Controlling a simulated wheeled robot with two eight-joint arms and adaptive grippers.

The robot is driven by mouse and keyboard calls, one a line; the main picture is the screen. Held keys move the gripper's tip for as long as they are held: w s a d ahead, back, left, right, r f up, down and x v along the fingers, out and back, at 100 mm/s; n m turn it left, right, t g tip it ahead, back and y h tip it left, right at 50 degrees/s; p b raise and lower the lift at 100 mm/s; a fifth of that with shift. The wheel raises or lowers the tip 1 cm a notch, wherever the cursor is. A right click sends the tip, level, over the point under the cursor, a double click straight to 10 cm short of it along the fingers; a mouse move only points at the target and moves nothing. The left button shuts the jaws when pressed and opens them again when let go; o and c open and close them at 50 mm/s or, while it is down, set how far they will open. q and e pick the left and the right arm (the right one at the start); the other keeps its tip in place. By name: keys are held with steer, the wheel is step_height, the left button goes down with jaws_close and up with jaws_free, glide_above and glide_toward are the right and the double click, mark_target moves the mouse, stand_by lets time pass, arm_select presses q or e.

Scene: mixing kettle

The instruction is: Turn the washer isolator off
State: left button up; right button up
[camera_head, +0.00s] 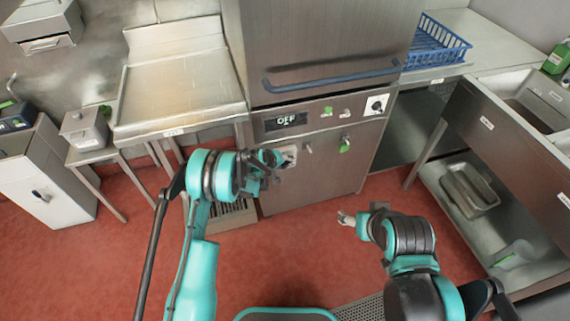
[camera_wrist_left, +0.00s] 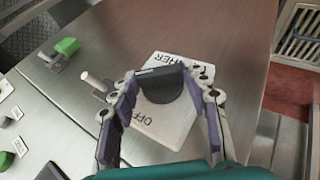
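The washer isolator is a black rotary knob (camera_wrist_left: 163,86) on a white plate (camera_wrist_left: 178,122) in the left wrist view. The plate reads "OFF" on its near side, and part of "WASHER" shows at its far edge. In the head view the plate (camera_head: 289,155) shows on the steel washer front, partly hidden by my left gripper (camera_head: 274,167). My left gripper (camera_wrist_left: 158,76) has its fingers spread, one on each side of the knob. Whether its pads touch the knob is unclear. My right gripper (camera_head: 346,217) is low in front of the washer, away from the isolator; its finger gap is unclear.
The washer (camera_head: 318,172) has a display (camera_head: 286,121) reading "OFF", a green lever (camera_head: 345,146) and another knob (camera_head: 376,105). A blue handle bar (camera_head: 330,76) crosses above. A steel table (camera_head: 180,85) stands left, a sink bench (camera_head: 500,130) right. Red floor lies open in front.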

stand_by(0.3)
arm_select(q)
steer(key=shift+a+f+n+t+h, duration=0.25)
steer(key=shift+n+t+h, duration=0.25)
steer(key=shift+h, duration=0.6)
steer(key=shift+s+a+f+n+t+h, duration=0.1)
steer(key=shift+f+n+t+h, duration=0.1)
steer(key=shift+t+h, duration=0.5)
steer(key=shift+f+n+t+h, duration=0.1)
steer(key=shift+n+t+h, duration=0.15)
steer(key=shift+h, duration=0.85)
steer(key=o, duration=1.2)
steer(key=shift+c, duration=0.2)
steer(key=shift+a+r, duration=0.1)
